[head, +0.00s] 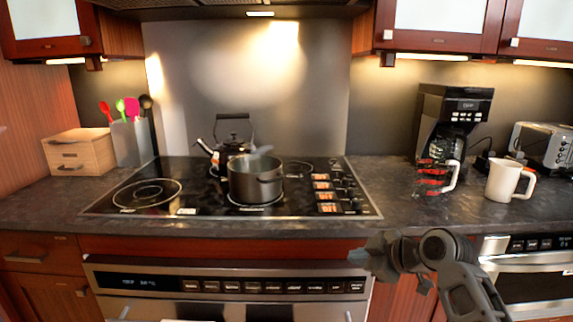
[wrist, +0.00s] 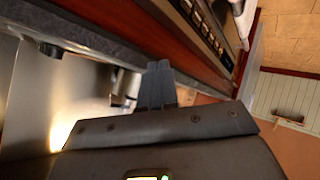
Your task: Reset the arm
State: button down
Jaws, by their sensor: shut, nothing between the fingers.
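My gripper (head: 368,256) is at the lower right of the head view, in front of the counter edge and close to the right end of the oven's control panel. My arm reaches it from the bottom right. In the wrist view the two fingers of my gripper (wrist: 158,84) lie side by side, shut, with nothing between them. The wrist view is tilted sideways.
A black stovetop (head: 110,205) holds a pot (head: 255,183) and a kettle (head: 236,143). A coffee maker (head: 455,105), a white mug (head: 505,180) and a toaster (head: 545,145) stand on the right counter. An oven (head: 225,285) is below. A wooden box (head: 80,153) stands left.

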jog(key=s+a+f+m+t+h, duration=0.15)
jog(key=s+f+m, duration=0.25)
jog(key=s+f, duration=0.5)
jog(key=s+a+f+m+t+h, duration=0.15)
jog(key=s+f+m, duration=0.3)
jog(key=s, duration=0.95)
jog(key=s+d+r+m+t+h, duration=0.1)
jog(key=s+d+m, duration=0.1)
jog(key=s, duration=0.6)
jog(key=s+d+r+m+t+h, duration=0.1)
jog(key=s+m, duration=0.1)
jog(key=s, duration=0.7)
jog(key=s+d+r, duration=0.2)
jog(key=s+r, duration=0.4)
jog(key=s, duration=0.1)
jog(key=s+d+r+m+t+h, duration=0.1)
jog(key=s+d+r, duration=0.2)
jog(key=s+r, duration=0.3)
jog(key=s, duration=0.2)
jog(key=shift+s+r+h, duration=0.15)
jog(key=shift+s+h, duration=0.15)
